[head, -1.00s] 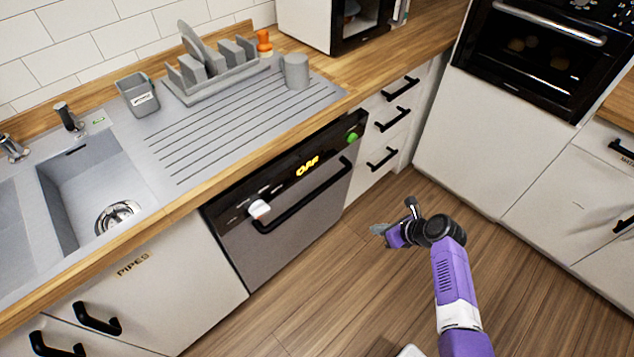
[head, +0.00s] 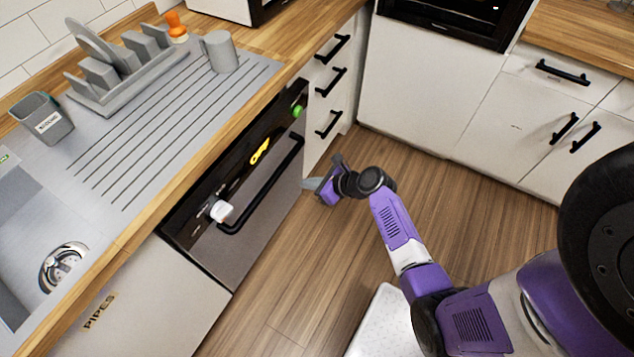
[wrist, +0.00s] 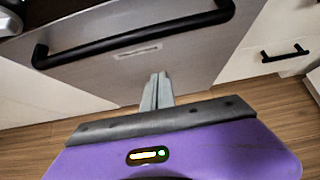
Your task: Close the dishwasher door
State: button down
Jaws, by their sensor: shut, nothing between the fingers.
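The dishwasher door (head: 242,240) is a dark grey metal front under the counter. It stands upright and looks flush with the cabinets beside it. Its long black handle (head: 268,190) runs along the upper part, under a black control strip with a white knob (head: 221,211), yellow lettering and a green button (head: 298,111). My gripper (head: 310,184) is shut and empty, low by the door's right edge. In the wrist view the closed fingertips (wrist: 158,79) point at the lower part of the door front (wrist: 195,62), below the handle (wrist: 130,37). Whether they touch it I cannot tell.
White drawers (head: 330,85) with black handles stand right of the dishwasher, and a cabinet marked "PIPES" (head: 150,310) stands left. A dish rack (head: 125,75) and grey mug (head: 219,52) are on the drainer. The wooden floor (head: 450,190) is open before the right cabinets.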

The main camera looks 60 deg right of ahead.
jog(key=w, duration=0.3)
jog(key=w+p, duration=0.1)
jog(key=w, duration=0.1)
jog(key=shift+w+a+r, duration=0.1)
jog(key=shift+w+r, duration=0.15)
jog(key=shift+w, duration=0.1)
